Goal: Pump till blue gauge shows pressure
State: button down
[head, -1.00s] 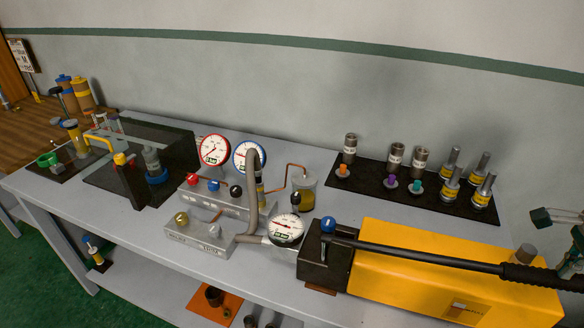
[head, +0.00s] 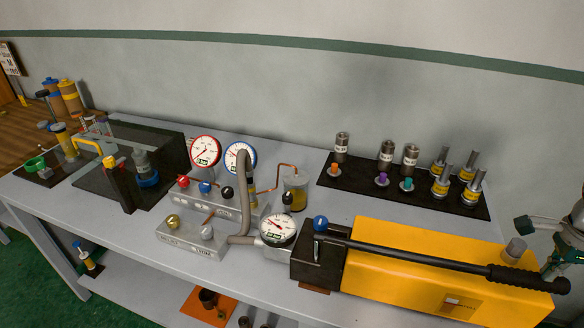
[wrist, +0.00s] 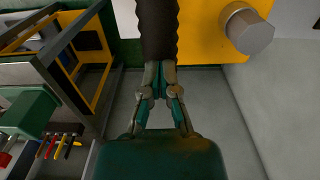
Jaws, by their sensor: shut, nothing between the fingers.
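The yellow pump (head: 420,262) lies at the right front of the bench. Its long black lever (head: 410,256) lies low along the pump and ends in a ribbed grip (head: 520,279) at the right. The blue-rimmed gauge (head: 233,160) stands at the back of the metal block, partly hidden by a grey hose; its reading is too small to tell. My gripper (head: 556,264) is at the right edge, close to the grip's end. In the wrist view my gripper (wrist: 160,66) is shut and empty, its tips at the black grip (wrist: 157,28); contact is unclear.
A red-rimmed gauge (head: 205,151) and a white-faced gauge (head: 277,229) stand nearby. Valve knobs sit on the metal blocks. A black tray (head: 345,180) with fittings lies behind the pump. The wrist view shows a shelf frame (wrist: 85,50) and hand tools at the left.

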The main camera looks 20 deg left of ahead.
jog(key=r, duration=0.6)
jog(key=shift+a+r, duration=0.2)
jog(key=shift+a, duration=0.1)
notch_tip(320, 180, up, 7)
jog(key=a, duration=0.2)
jog(key=shift+r, duration=0.2)
jog(key=shift+f, duration=0.1)
jog(key=shift+d+f, duration=0.25)
jog(key=shift+f, duration=0.7)
jog(key=shift+d+f, duration=0.2)
jog(key=shift+f, duration=0.7)
jog(key=shift+d+f, duration=0.25)
jog(key=shift+f, duration=0.7)
jog(key=shift+d+f, duration=0.2)
jog(key=shift+f, duration=0.9)
notch_tip(320, 180, up, 8)
jog(key=a, duration=0.1)
jog(key=shift+a, duration=0.4)
jog(key=shift+r, duration=0.2)
